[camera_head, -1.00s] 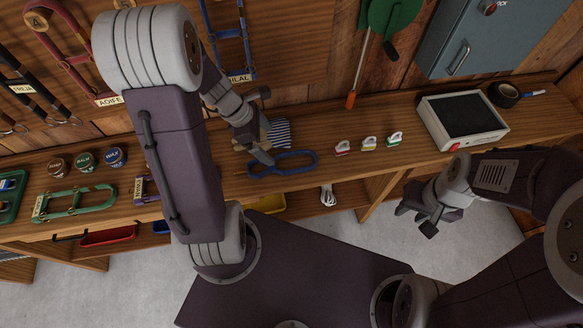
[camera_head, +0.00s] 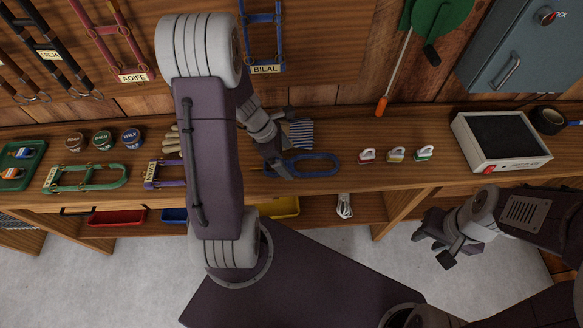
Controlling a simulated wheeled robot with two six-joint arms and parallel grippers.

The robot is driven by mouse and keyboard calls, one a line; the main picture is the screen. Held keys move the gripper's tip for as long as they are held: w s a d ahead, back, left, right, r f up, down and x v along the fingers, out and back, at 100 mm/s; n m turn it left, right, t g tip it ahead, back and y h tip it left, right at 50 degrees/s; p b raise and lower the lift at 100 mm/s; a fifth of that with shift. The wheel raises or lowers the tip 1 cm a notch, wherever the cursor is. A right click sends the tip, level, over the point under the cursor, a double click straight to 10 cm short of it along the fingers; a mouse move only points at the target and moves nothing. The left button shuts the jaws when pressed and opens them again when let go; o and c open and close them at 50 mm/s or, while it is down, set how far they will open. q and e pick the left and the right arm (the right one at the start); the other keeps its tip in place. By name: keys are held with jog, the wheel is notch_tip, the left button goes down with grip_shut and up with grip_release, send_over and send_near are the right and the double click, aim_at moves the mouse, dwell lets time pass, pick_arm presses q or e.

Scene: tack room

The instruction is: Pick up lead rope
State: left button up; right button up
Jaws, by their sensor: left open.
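A white bundle, rope or cord (camera_head: 344,206), lies on the lower shelf below the bench; I cannot tell if it is the lead rope. A blue strap loop (camera_head: 318,159) lies on the bench top. My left gripper (camera_head: 280,168) is just above the left end of the blue loop, open and holding nothing visible; whether it touches the loop I cannot tell. The arm hides part of the bench behind it. My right gripper (camera_head: 433,249) is open and empty, in front of the bench at the right, over the floor.
Green (camera_head: 86,190) and purple (camera_head: 160,186) halters lie on the bench (camera_head: 420,178) left of my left arm, with several tins behind. A striped cloth (camera_head: 300,133) is behind the blue loop. Small clips (camera_head: 396,155) and a white box (camera_head: 500,164) stand to the right.

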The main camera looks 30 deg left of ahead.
aim_at(291, 164)
pick_arm(q)
jog(key=shift+x, duration=1.2)
jog(key=shift+d+f+b, duration=0.1)
jog(key=shift+f+b, duration=0.25)
jog(key=shift+b, duration=0.05)
jog(key=shift+w, duration=0.1)
pick_arm(e)
jog(key=shift+f, duration=0.8)
pick_arm(q)
jog(key=shift+f, duration=0.2)
pick_arm(e)
jog(key=shift+f, duration=0.15)
